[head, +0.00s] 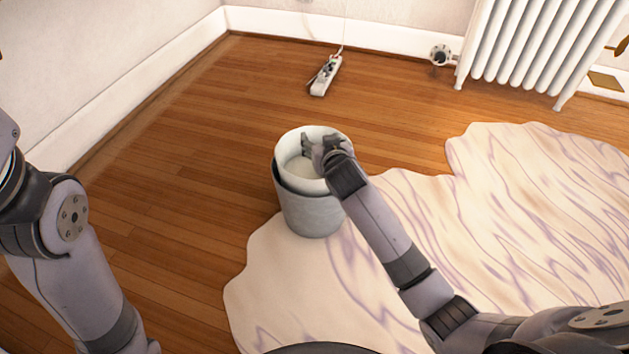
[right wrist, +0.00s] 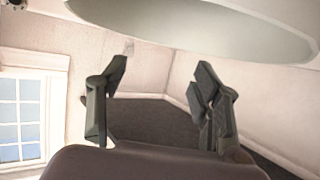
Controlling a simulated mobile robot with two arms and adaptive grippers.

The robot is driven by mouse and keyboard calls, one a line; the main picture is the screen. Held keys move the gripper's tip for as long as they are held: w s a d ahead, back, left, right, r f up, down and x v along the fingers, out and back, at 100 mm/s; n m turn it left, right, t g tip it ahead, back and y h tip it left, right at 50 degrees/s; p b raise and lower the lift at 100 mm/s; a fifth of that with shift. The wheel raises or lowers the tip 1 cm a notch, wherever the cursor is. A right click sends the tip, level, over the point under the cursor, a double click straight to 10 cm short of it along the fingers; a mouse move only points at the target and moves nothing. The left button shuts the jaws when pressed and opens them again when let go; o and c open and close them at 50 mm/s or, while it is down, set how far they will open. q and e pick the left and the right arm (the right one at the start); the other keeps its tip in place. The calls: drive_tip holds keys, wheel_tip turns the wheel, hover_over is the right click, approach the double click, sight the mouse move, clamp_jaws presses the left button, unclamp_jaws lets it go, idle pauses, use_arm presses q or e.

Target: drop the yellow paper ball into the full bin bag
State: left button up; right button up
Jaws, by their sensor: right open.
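A grey round bin (head: 308,215) with a pale inner liner or rim stands upright on the wooden floor, at the edge of a rug. My right gripper (head: 315,146) is over the bin's opening, close to its far rim; I cannot tell whether it touches. In the right wrist view the gripper (right wrist: 162,68) is open, with nothing between its fingers. I see no yellow paper ball in either view. No separate full bin bag is recognisable. My left arm comes in at the left of the head view, but its gripper is outside the picture.
A pale, purple-veined rug (head: 540,200) covers the floor at the right. A power strip (head: 326,75) lies on the floor near the back wall. A white radiator (head: 545,45) stands at the back right. The wooden floor left of the bin is clear.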

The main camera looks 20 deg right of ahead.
drive_tip(key=v, duration=1.1)
drive_tip(key=shift+s, duration=0.4)
drive_tip(key=shift+r, duration=0.1)
